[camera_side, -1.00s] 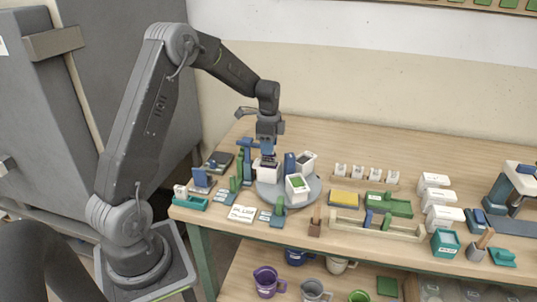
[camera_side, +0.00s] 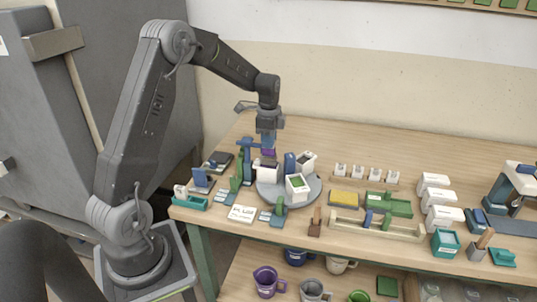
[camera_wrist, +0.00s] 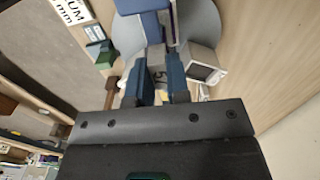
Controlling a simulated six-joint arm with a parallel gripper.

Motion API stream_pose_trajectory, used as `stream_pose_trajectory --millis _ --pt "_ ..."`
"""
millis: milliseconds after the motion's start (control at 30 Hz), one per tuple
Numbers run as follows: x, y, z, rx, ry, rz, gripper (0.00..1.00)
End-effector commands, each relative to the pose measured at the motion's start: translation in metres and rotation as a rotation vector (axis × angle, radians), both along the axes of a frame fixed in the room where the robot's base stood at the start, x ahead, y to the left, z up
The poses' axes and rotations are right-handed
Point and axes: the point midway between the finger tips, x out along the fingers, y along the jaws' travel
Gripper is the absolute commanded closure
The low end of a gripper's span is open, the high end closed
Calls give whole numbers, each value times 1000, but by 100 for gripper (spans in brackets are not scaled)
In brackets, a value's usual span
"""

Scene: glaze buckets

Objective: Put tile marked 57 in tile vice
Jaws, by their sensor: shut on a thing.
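A white bin (camera_side: 266,172) stands just below the tips in the side view. I cannot tell for sure which fixture is the tile vice.
White bins (camera_side: 297,187) and a blue block (camera_side: 290,162) stand on the turntable. Green and blue fixtures crowd its left side. A wooden rail (camera_side: 375,229), a yellow sponge (camera_side: 345,199) and white boxes (camera_side: 442,216) lie to the right. The table behind is clear.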

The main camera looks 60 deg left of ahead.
Motion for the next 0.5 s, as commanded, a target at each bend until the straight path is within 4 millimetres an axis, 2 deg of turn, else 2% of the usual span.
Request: stream_pose_trajectory --millis 500 --pt "0 0 45 1 -1 0 100"
